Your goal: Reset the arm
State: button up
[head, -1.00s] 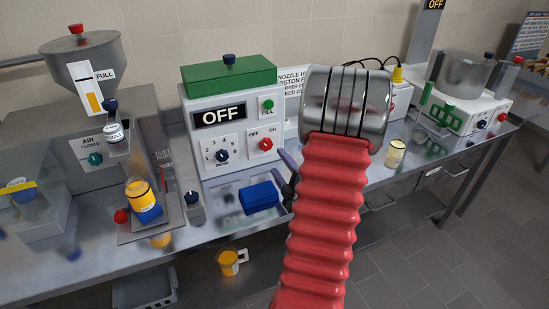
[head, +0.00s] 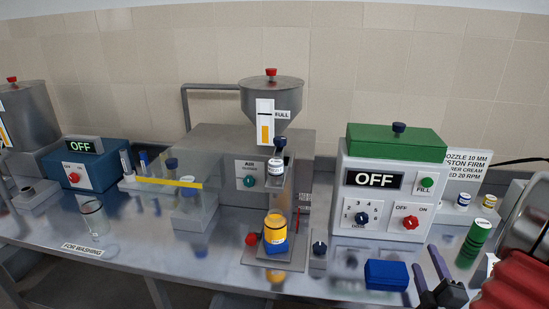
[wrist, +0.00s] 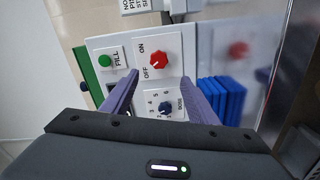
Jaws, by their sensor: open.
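My gripper (head: 427,263) is at the lower right of the head view, its two purple fingers apart, with nothing visible between them. Part of my red arm shows at the right edge. The fingers are in front of the white control box (head: 340,225), which has a green top and an OFF display. In the wrist view my gripper (wrist: 160,82) is open, facing the box's panel, with the red OFF/ON knob (wrist: 158,60) and the dose dial (wrist: 165,107) between or just beyond the fingers. I cannot tell whether the fingers touch anything.
A blue block (head: 387,275) lies left of my gripper, and a green cylinder (head: 476,243) stands to its right. The filling machine (head: 215,150) holds a yellow jar (head: 275,229) under its nozzle. A glass (head: 94,222) stands on the left of the steel bench (head: 150,255).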

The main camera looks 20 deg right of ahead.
jog(key=shift+g+y, duration=0.7)
jog(key=w, duration=0.2)
jog(key=w+a+r, duration=0.1)
jog(key=w, duration=0.1)
jog(key=w+a, duration=0.1)
jog(key=shift+w+r, duration=0.15)
jog(key=shift+w, duration=0.25)
jog(key=shift+m+g+y, duration=0.4)
jog(key=shift+m+g, duration=0.3)
jog(key=shift+m, duration=0.1)
jog(key=w+a, duration=0.1)
jog(key=w+a+r, duration=0.1)
jog(key=w+a, duration=0.1)
jog(key=shift+w+a+r, duration=0.1)
jog(key=shift+w+r, duration=0.25)
jog(key=w+a+r+m+g+y, duration=0.1)
jog(key=w+a+r+m+g, duration=0.2)
jog(key=a, duration=0.8)
jog(key=s+a+r+m+g+y, duration=0.2)
jog(key=s+a, duration=0.5)
jog(key=a, duration=0.6)
jog(key=s+a+r+m+g+y, duration=0.2)
jog(key=s+a+r+y, duration=0.2)
jog(key=a, duration=0.9)
jog(key=s, duration=0.3)
jog(key=shift+r, duration=0.1)
